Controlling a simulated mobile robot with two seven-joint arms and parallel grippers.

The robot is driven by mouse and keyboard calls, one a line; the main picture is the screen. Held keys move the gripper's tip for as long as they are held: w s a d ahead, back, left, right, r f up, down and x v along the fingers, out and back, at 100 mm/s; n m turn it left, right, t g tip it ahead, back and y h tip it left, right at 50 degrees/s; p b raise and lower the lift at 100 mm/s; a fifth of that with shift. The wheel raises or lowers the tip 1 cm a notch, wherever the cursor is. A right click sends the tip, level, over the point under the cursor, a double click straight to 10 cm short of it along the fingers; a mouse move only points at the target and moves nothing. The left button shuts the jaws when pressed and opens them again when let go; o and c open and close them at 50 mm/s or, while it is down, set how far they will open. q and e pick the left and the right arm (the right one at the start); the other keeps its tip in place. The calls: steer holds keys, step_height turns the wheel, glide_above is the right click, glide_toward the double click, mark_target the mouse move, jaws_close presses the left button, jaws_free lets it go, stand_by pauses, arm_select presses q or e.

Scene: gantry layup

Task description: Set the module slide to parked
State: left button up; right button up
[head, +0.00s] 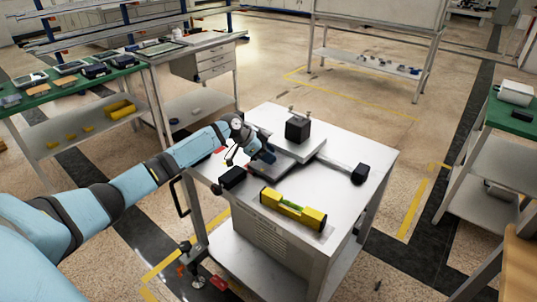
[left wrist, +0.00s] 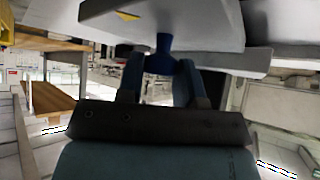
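The module slide stands on the metal cart (head: 345,172), with a grey plate (head: 310,148) carrying a black block (head: 297,129). A bar with black end blocks (head: 360,173) crosses beneath the plate. My left gripper (head: 266,155) is at the near left side of the plate, where its fingers are too small to read. In the left wrist view, a dark blue knob (left wrist: 161,55) under a pale plate (left wrist: 165,22) sits between the two fingertips of my left gripper (left wrist: 161,70). Both fingers appear to touch it. My right gripper is in neither view.
A yellow level (head: 293,209) lies at the cart's front edge. Green-topped benches (head: 75,82) stand at the left, another bench (head: 510,118) at the right. The cart's right top is mostly bare.

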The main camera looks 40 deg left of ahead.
arm_select(q)
jaws_close()
steer(key=shift+w+a, duration=0.1)
steer(key=shift+a, duration=0.3)
steer(key=a+b, duration=0.1)
steer(key=a, duration=0.1)
steer(key=a+b, duration=0.1)
steer(key=a, duration=0.1)
steer(key=a+b, duration=0.1)
steer(key=a, duration=0.1)
steer(key=shift+w+a+f, duration=0.2)
steer(key=shift+w+a, duration=0.05)
steer(key=shift+a, duration=0.1)
steer(key=a+b, duration=0.1)
steer(key=a, duration=0.4)
steer(key=a+b, duration=0.1)
steer(key=a, duration=0.1)
steer(key=shift+w+a+r+b, duration=0.15)
steer(key=shift+w+b, duration=0.1)
steer(key=shift+b, duration=0.05)
steer(key=o, duration=0.8)
jaws_free()
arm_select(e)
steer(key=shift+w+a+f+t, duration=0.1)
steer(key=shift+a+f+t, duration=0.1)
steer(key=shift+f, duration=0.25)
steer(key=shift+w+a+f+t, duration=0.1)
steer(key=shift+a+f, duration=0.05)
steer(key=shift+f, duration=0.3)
